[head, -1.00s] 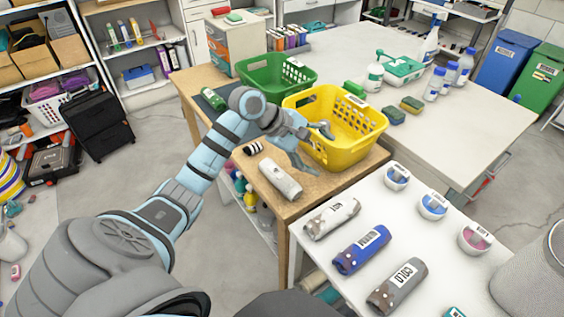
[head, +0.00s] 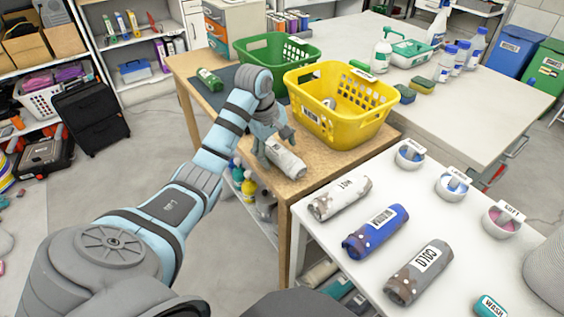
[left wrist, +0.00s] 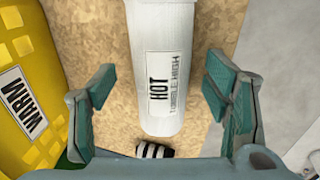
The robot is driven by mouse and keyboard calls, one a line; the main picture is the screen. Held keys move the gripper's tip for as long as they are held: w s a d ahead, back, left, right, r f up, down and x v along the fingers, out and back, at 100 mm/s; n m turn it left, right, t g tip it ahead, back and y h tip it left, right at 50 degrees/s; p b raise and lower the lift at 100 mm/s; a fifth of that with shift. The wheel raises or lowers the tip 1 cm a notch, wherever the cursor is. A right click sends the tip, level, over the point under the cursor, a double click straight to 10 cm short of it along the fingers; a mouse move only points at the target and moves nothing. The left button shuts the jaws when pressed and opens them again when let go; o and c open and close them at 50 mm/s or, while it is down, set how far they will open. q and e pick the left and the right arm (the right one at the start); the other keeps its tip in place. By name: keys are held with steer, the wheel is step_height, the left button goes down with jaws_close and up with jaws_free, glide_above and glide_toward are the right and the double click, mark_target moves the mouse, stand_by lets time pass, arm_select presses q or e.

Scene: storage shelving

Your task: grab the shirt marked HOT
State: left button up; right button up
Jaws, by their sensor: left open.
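A white rolled shirt (head: 288,163) lies on the wooden table beside the yellow basket. Its printed label reads HOT and TUMBLE HIGH in the left wrist view (left wrist: 160,50). My left gripper (head: 270,143) is low over this roll in the head view and hides part of it. In the left wrist view my left gripper (left wrist: 160,90) is open, with one finger on each side of the roll and gaps between. A second, stained pale roll (head: 340,197), labelled HOT, lies on the white table next to a blue roll (head: 376,232) and a grey COLD roll (head: 418,271). My right gripper is out of view.
The yellow basket (head: 355,130) stands close by, with a WARM label in the wrist view. A green basket (head: 250,55) stands behind it. A small black-and-white striped item (left wrist: 155,151) lies near the roll's end. Labelled bowls (head: 409,155) stand on the white table.

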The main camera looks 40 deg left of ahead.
arm_select(q)
steer(key=shift+w+f, duration=0.15)
steer(key=shift+f, duration=0.1)
steer(key=c, duration=1.3)
steer(key=shift+r, duration=0.1)
steer(key=shift+c, duration=0.2)
